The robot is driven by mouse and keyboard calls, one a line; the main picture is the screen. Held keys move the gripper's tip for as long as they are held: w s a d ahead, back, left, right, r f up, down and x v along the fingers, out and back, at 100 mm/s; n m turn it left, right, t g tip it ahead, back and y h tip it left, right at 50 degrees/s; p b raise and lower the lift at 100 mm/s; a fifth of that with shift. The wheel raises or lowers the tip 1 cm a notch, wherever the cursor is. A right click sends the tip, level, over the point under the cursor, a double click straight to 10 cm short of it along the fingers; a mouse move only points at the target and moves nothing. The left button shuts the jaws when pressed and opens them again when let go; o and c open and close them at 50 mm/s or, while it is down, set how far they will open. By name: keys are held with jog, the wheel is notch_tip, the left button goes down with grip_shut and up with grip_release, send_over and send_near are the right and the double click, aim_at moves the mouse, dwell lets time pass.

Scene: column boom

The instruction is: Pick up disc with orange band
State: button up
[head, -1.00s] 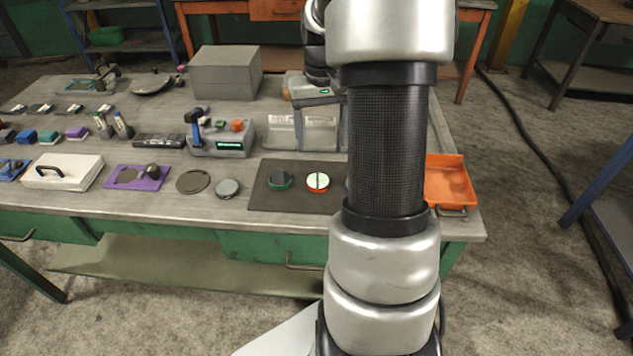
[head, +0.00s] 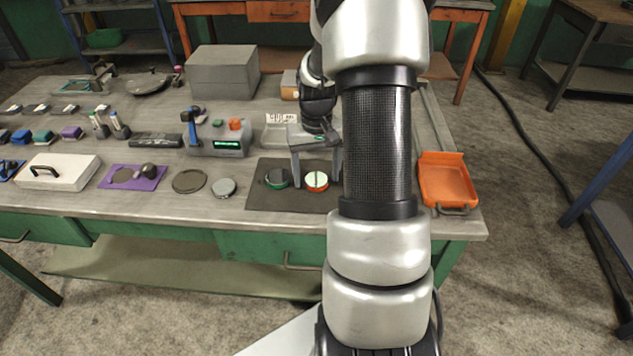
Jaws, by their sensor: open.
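The disc with the orange band (head: 316,182) lies on a dark grey mat (head: 262,200) at the front of the table. Its top is pale green-white with a dark bar across it. A disc with a green band (head: 276,179) lies to its left on the same mat. My gripper (head: 317,175) is open and points down, with one finger on each side of the orange-banded disc in the head view. I cannot tell how far the fingertips are above the mat. The mat's right part is hidden behind my arm.
A plain grey disc (head: 223,187) and a dark round plate (head: 189,181) lie left of the mat. A device with a green display (head: 228,146) stands behind them. An orange tray (head: 447,182) sits at the table's right edge.

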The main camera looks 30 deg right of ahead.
jog(key=shift+r, duration=0.1)
jog(key=c, duration=1.4)
